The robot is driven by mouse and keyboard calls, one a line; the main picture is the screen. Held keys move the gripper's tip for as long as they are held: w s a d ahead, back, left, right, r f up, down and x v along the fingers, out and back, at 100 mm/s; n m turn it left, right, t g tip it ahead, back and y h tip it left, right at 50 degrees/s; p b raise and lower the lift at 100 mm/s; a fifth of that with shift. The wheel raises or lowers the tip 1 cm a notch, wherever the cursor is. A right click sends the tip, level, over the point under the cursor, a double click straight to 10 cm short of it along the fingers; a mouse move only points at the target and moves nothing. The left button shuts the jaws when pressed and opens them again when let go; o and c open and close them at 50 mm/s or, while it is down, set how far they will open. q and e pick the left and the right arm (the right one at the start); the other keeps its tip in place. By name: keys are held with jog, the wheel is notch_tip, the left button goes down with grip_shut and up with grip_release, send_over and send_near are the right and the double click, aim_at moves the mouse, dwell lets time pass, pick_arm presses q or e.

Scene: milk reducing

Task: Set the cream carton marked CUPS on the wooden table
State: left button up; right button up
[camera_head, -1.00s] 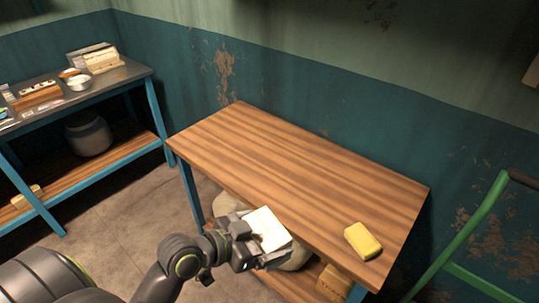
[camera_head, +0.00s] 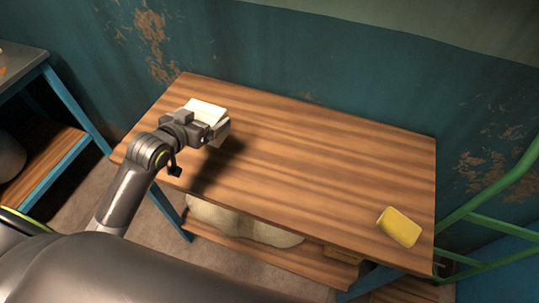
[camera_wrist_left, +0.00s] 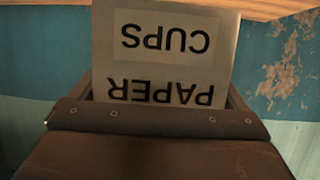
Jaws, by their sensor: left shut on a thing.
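The cream carton (camera_head: 207,110) is held by my left gripper (camera_head: 208,127) over the far left part of the wooden table (camera_head: 310,160). In the left wrist view the carton (camera_wrist_left: 165,60) shows the words PAPER CUPS upside down between the jaws. My left gripper is shut on it. A dark shadow lies on the table beside and below the gripper. I cannot tell from these views whether the carton's underside touches the tabletop. My right gripper is not in view.
A yellow block (camera_head: 398,227) lies near the table's right front corner. The middle of the tabletop is clear. A pale sack (camera_head: 243,222) is on the shelf below. A green metal frame (camera_head: 490,205) stands at the right, and a wall runs behind the table.

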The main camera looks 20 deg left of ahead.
pick_arm(q)
jog(key=shift+w+a+n+y, duration=0.3)
jog(key=shift+a, duration=0.2)
notch_tip(320, 180, down, 4)
jog(key=shift+a+f, duration=0.1)
jog(key=shift+f, duration=0.15)
jog(key=shift+w+f, duration=0.1)
jog(key=shift+f, duration=0.6)
notch_tip(320, 180, down, 2)
jog(key=shift+f, duration=0.65)
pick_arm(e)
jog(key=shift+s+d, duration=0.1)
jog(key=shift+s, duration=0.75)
pick_arm(q)
jog(key=o, duration=0.7)
jog(key=shift+f, duration=0.15)
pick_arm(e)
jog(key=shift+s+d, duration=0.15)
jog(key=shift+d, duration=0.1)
